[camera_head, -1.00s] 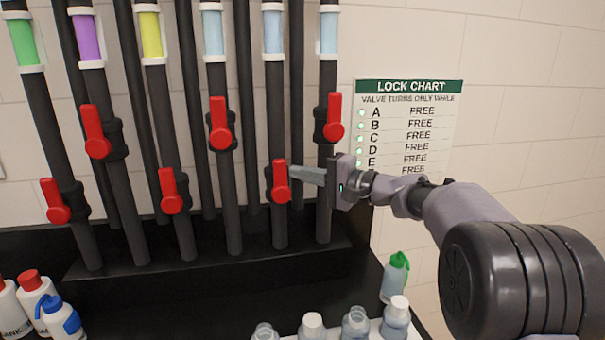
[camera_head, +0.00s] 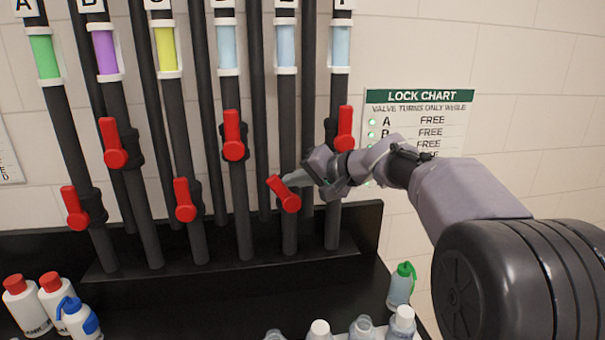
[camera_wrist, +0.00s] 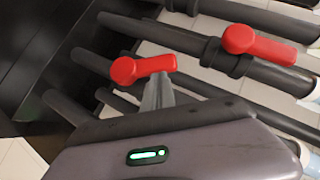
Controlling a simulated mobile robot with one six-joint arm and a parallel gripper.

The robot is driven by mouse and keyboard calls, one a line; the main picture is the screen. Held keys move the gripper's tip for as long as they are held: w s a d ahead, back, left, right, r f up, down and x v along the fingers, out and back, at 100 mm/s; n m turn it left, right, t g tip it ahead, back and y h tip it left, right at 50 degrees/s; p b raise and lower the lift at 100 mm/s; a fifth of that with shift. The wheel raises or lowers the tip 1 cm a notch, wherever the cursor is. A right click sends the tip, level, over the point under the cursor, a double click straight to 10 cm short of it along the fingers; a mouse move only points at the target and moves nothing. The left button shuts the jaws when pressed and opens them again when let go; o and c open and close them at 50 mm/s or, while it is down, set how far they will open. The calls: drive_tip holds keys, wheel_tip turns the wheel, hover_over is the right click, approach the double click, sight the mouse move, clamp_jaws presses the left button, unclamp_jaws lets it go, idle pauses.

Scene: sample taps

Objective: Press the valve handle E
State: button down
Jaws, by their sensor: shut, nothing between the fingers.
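The red valve handle E (camera_head: 283,193) is on the fifth pipe from the left, low down, under a pale blue band. It is tilted, its upper end leaning left. My gripper (camera_head: 292,182) is shut and empty, at the right side of this handle and seemingly touching it. In the wrist view the red handle (camera_wrist: 143,68) lies just beyond the tips of my gripper (camera_wrist: 158,86). The contact point is partly hidden by the fingers.
Red handle F (camera_head: 345,128) is close above my wrist, upright; handle D (camera_head: 233,135) is up to the left. A lock chart (camera_head: 418,97) hangs on the wall behind my arm, its lower part covered. Bottles, including a green-capped one (camera_head: 401,285), stand below.

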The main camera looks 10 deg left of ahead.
sight(274, 186)
drive_tip(key=a+n+h+p, duration=0.1)
drive_tip(key=p, duration=0.1)
drive_tip(key=a+h+p, duration=0.1)
drive_tip(key=shift+s+a+r+n+h+p, duration=0.15)
drive_tip(key=shift+s+a+n+h+p, duration=0.05)
drive_tip(key=shift+s+n+h+p, duration=0.2)
drive_tip(key=shift+s+a+f+n+t+h+p, duration=0.15)
drive_tip(key=shift+a+f+n+h+p, duration=0.1)
drive_tip(key=shift+a+h+p, duration=0.25)
drive_tip(key=shift+s+a+f+n+t+h+p, duration=0.15)
drive_tip(key=shift+a+f+n+h+p, duration=0.1)
drive_tip(key=shift+h+p, duration=0.3)
drive_tip(key=shift+s+a+f+b, duration=0.15)
drive_tip(key=shift+a+f+b, duration=0.4)
drive_tip(key=shift+a+f, duration=0.5)
drive_tip(key=shift+s+f, duration=0.1)
drive_tip(key=shift+f, duration=0.1)
drive_tip(key=s+d+r+p, duration=0.1)
drive_tip(key=s+r+p, duration=0.1)
drive_tip(key=r, duration=0.3)
drive_tip(key=s+d+r+p, duration=0.1)
drive_tip(key=s+r+p, duration=0.1)
drive_tip(key=s+r, duration=0.2)
wheel_tip(274, 186, up, 2)
drive_tip(key=shift+s+r, duration=0.2)
drive_tip(key=shift+s, duration=0.2)
